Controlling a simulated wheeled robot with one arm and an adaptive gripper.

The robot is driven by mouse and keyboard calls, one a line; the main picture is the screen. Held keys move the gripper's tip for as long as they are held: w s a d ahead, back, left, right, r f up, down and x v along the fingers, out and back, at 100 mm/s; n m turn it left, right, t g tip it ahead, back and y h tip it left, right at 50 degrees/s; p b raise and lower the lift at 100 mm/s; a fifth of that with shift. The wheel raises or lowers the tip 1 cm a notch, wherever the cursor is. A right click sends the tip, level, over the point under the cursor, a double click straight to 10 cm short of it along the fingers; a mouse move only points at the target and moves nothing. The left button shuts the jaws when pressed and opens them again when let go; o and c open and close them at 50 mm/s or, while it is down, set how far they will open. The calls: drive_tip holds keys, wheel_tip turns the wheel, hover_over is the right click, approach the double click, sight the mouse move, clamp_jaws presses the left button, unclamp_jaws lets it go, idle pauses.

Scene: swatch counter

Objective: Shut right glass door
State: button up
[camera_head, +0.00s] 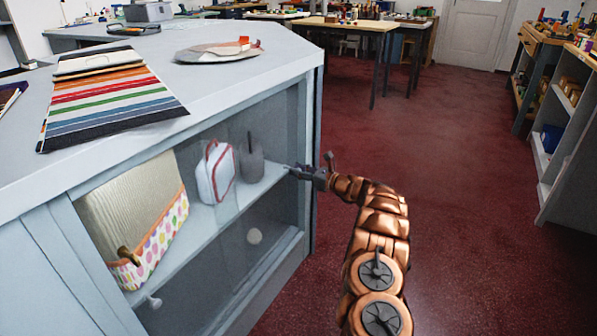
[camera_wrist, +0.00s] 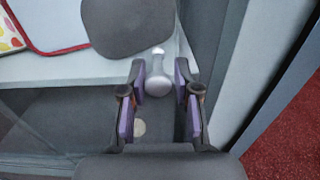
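The cabinet (camera_head: 314,165) under the counter has a glazed front with a shelf behind it. A pane edge shows near the middle of that front; how far the right glass door stands open I cannot tell. My gripper (camera_head: 300,172) is at the right part of the front, level with the shelf. In the wrist view my gripper (camera_wrist: 160,88) is open, its purple-padded fingers apart on either side of a pale grey knob (camera_wrist: 158,78). Gaps show between knob and pads. A second knob (camera_head: 153,301) is low on the left part of the front.
A patterned box (camera_head: 160,241), a white red-edged bag (camera_head: 215,172) and a dark grey container (camera_head: 251,160) stand on the shelf. A pale round thing (camera_head: 254,236) shows below. A striped textile (camera_head: 110,95) lies on the counter. Red floor to the right is clear.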

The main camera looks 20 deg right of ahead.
drive_tip(key=o, duration=0.3)
drive_tip(key=shift+a, duration=0.15)
drive_tip(key=v, duration=1.2)
